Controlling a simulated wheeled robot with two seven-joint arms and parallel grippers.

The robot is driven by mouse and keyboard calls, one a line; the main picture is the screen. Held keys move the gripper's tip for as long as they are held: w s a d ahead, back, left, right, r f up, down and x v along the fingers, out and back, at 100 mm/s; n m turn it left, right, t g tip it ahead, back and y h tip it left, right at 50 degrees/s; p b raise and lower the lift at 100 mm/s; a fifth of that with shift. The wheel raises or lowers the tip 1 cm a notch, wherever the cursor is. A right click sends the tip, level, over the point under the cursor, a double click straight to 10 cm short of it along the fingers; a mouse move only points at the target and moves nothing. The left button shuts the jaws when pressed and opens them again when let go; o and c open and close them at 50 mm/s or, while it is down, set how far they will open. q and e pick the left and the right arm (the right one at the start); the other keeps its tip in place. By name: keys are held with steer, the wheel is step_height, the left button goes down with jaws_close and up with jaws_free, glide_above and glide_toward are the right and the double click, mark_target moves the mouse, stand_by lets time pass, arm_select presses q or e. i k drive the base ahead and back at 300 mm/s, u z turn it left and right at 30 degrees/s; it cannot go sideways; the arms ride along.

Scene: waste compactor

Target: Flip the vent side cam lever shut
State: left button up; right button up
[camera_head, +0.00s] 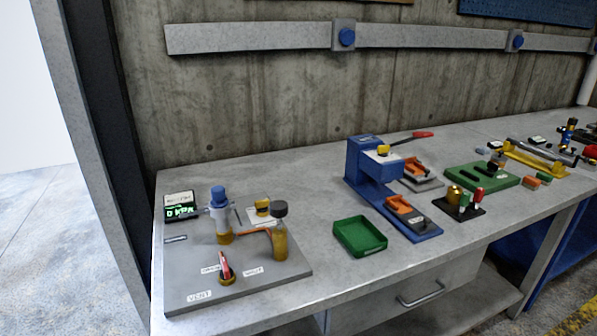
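A grey base plate (190,291) lies at the near left end of the bench. At its front, by a VENT label (199,296), a small red lever (224,265) stands on a round brass base (227,280). The lever points up and slightly left, close to an OPEN label (209,269). A label that seems to read SHUT (253,271) lies to its right. Whether the lever sits fully at OPEN is too small to tell. Neither of my grippers is in view.
Behind the lever stand a blue-capped regulator (219,207), a dark-capped brass cylinder (280,238) and a green-digit display (180,208). A green tray (360,237) and blue press (366,165) stand to the right.

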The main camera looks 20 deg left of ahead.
mark_target(183, 215)
steer(key=u, duration=1.25)
steer(key=k, duration=1.35)
steer(key=z, duration=0.35)
steer(key=i, duration=0.45)
steer(key=z, duration=0.8)
steer(key=i, duration=0.95)
steer(key=u, duration=0.8)
steer(key=i, duration=0.5)
steer(key=u, duration=0.5)
